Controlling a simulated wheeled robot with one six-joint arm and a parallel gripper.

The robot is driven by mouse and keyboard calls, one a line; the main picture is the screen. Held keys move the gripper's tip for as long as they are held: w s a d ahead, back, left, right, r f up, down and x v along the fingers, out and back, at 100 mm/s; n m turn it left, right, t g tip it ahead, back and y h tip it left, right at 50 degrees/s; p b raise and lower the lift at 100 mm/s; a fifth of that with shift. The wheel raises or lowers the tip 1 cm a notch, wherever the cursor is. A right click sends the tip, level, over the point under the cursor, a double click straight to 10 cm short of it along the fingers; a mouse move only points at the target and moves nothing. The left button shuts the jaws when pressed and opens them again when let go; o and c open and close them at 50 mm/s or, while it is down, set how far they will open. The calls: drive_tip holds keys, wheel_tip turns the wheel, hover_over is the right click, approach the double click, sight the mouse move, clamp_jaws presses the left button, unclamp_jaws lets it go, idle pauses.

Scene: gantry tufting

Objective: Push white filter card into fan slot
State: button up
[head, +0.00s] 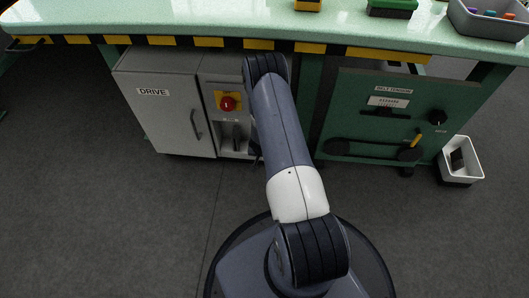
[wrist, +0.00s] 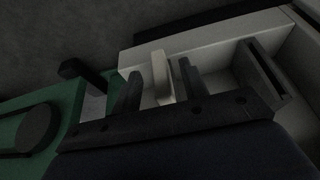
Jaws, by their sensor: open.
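In the wrist view a narrow white card (wrist: 161,77), which looks like the filter card, stands on edge between the two dark fingers of my gripper (wrist: 159,70). The fingers are apart, with a gap on each side of the card. A dark framed block with a slot-like recess (wrist: 264,72), likely the fan slot, is to the right of the fingers, against a pale grey housing (wrist: 210,40). The card is outside that recess. In the head view my arm hides most of my gripper, and I cannot make out the card or the slot.
The grey DRIVE cabinet (head: 165,100) and a red stop knob (head: 227,103) are left of my arm. The green belt tension panel (head: 375,125) is right of it, with a crank handle (head: 365,150). A white bin (head: 461,158) stands far right. The bench edge (head: 330,48) overhangs.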

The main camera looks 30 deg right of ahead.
drive_tip(key=shift+b+x, duration=0.55)
drive_tip(key=shift+x, duration=0.9)
drive_tip(key=shift+c, duration=0.5)
clamp_jaws()
drive_tip(key=shift+s+a+b, duration=0.75)
drive_tip(key=shift+s+b, duration=0.3)
drive_tip(key=shift+b, duration=0.7)
drive_tip(key=shift+s, duration=0.1)
drive_tip(key=shift+s+a+b, duration=0.6)
drive_tip(key=shift+s+a, duration=0.1)
drive_tip(key=shift+s, duration=0.3)
drive_tip(key=shift+s+a+b, duration=0.55)
drive_tip(key=shift+s+a, duration=0.1)
drive_tip(key=shift+s, duration=0.3)
drive_tip(key=shift+s+a, duration=0.15)
